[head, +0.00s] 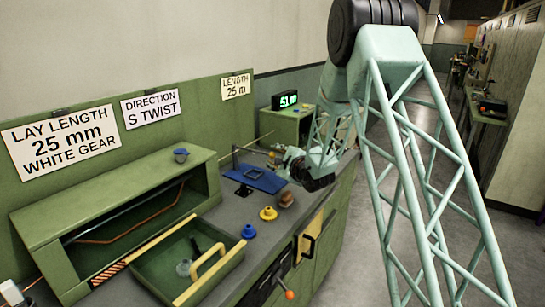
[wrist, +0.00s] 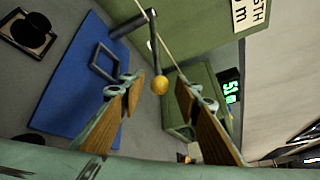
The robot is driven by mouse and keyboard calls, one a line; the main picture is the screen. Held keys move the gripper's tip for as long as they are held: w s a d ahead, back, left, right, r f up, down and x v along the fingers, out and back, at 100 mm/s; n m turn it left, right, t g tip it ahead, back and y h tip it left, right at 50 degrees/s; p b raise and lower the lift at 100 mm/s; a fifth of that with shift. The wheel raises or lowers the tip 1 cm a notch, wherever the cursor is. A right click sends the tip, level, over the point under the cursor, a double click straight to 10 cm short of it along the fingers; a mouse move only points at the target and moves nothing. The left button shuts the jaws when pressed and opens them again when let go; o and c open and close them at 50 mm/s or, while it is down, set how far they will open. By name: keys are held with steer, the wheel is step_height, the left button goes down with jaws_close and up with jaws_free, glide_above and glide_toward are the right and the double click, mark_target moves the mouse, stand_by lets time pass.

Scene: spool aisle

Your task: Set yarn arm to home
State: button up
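The yarn arm (wrist: 153,45) is a dark lever ending in a yellow-brown ball knob (wrist: 159,86) in the wrist view. A pale yarn line runs close beside it. My gripper (wrist: 160,81) is open, with one wood-padded finger on each side of the knob in the picture. Gaps show between the knob and both fingers, and I cannot tell whether the knob lies between the tips or beyond them. In the head view my gripper (head: 287,158) is above the bench, right of the blue plate (head: 262,181). The yarn arm is small and partly hidden there.
An open green drawer (head: 150,266) with a yellow handle juts out at the front left. A blue piece (head: 249,231) and a yellow piece (head: 268,213) stand on the bench. A green-lit display (head: 285,100) is behind. The aisle floor at right is clear.

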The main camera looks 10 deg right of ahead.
steer(key=v, duration=1.1)
steer(key=shift+c, duration=0.4)
